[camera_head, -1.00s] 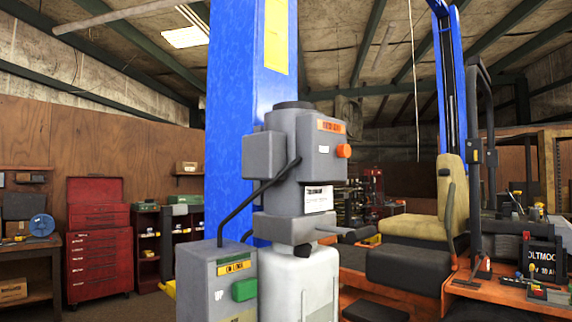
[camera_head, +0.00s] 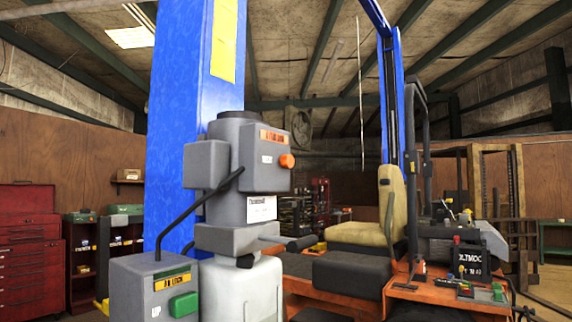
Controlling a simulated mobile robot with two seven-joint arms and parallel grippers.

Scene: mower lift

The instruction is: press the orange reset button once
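The orange reset button (camera_head: 287,160) is a small round knob on the right-hand side of the grey motor box (camera_head: 265,152). An orange label (camera_head: 272,137) sits above it on the box. The grey power unit stands in front of the blue lift column (camera_head: 185,110). Below it on the left is a grey control box (camera_head: 140,290) with a green button (camera_head: 184,304) and a yellow label. Neither of my grippers shows in this view.
A mower with a tan seat (camera_head: 385,210) and orange deck stands to the right behind the power unit. A white tank (camera_head: 240,292) is under the unit. A red tool chest (camera_head: 30,245) stands at far left.

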